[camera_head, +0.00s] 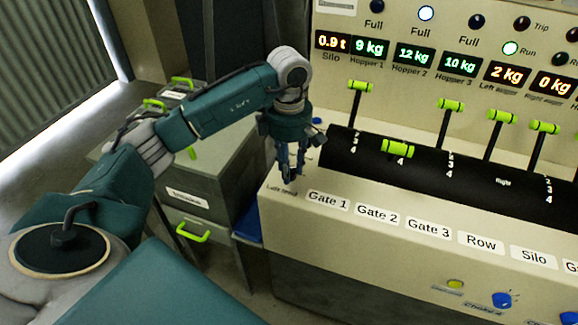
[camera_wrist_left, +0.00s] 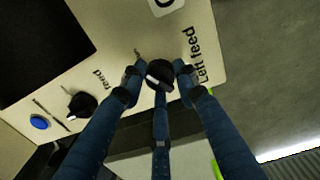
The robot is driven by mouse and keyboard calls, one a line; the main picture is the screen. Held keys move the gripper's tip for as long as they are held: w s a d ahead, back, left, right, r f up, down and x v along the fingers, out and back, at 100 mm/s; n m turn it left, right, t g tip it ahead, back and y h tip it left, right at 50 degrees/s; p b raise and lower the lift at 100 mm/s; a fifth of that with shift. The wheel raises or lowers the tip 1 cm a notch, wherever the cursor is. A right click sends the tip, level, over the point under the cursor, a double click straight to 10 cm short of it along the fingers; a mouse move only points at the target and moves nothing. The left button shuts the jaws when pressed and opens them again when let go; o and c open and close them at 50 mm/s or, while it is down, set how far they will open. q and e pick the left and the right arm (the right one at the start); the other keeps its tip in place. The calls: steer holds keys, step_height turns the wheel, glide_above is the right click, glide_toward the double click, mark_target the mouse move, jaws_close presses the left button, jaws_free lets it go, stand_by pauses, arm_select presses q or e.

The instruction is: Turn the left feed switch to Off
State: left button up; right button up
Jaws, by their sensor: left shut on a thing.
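The left feed switch (camera_wrist_left: 159,72) is a black round knob with a white pointer mark, beside the "Left feed" label, in the left wrist view. My left gripper (camera_wrist_left: 157,82) has its blue fingers closed around this knob, two at its sides and one at its near side. In the head view my left gripper (camera_head: 290,170) points down at the left end of the panel's sloping top, and its fingers hide the knob. The switch's Off marking cannot be read. My right gripper is in neither view.
A second black knob (camera_wrist_left: 82,104) and a blue button (camera_wrist_left: 38,122) sit nearby on the panel. Several green-handled levers (camera_head: 398,149) rise from the black curved strip to the right. Grey drawers (camera_head: 190,200) with green handles stand left of the console.

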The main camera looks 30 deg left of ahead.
arm_select(q)
steer(key=shift+n, duration=0.3)
steer(key=n+b, duration=0.1)
steer(key=n, duration=0.7)
steer(key=shift+n, duration=1.7)
steer(key=o, duration=1.2)
steer(key=shift+c, duration=0.2)
step_height(320, 180, up, 12)
